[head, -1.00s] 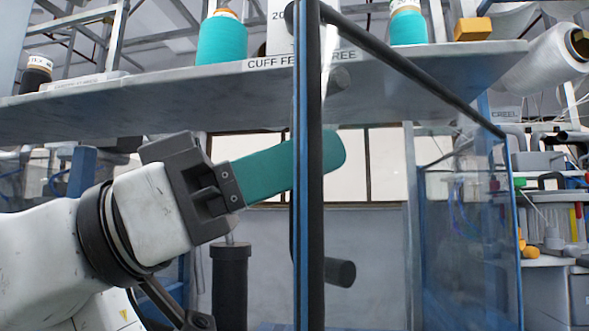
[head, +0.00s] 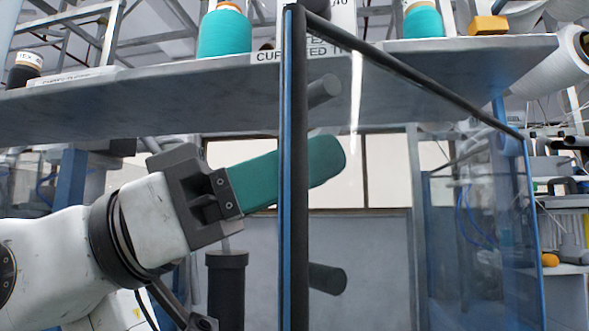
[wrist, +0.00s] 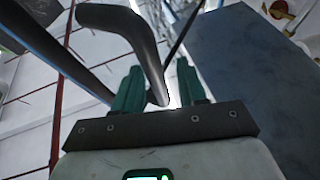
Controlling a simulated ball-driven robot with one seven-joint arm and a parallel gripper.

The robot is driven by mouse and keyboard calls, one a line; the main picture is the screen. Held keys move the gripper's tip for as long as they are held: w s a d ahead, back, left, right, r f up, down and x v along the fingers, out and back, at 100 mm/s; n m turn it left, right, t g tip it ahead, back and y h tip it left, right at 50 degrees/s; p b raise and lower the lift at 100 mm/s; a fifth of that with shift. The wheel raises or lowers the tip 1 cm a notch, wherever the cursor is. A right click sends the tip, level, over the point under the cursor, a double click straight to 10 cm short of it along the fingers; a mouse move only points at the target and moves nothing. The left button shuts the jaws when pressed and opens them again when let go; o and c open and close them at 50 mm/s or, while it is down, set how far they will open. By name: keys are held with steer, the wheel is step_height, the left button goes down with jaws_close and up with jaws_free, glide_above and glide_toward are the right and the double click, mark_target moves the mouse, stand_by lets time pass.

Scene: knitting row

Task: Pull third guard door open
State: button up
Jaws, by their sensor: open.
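A clear guard door (head: 440,200) with a dark top rail and a blue-and-dark upright edge (head: 294,170) stands at an angle, its near edge in the middle of the head view. Dark round stubs (head: 327,278) show beside that edge. My gripper (head: 325,160) has teal fingers that cross behind the upright edge, which hides part of them. In the wrist view, my gripper (wrist: 159,68) has its fingers apart. A dark bent bar (wrist: 145,40), seemingly a handle, reaches down between or just in front of them. I cannot tell whether it touches a finger.
A grey shelf (head: 200,100) with teal yarn cones (head: 224,32) runs above my arm. A dark post (head: 226,290) stands below my gripper. A bench with tools (head: 565,250) is at the far right.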

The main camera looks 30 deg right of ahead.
steer(key=shift+a, duration=0.1)
steer(key=v, duration=1)
steer(key=shift+a+f, duration=0.25)
steer(key=shift+w, duration=0.1)
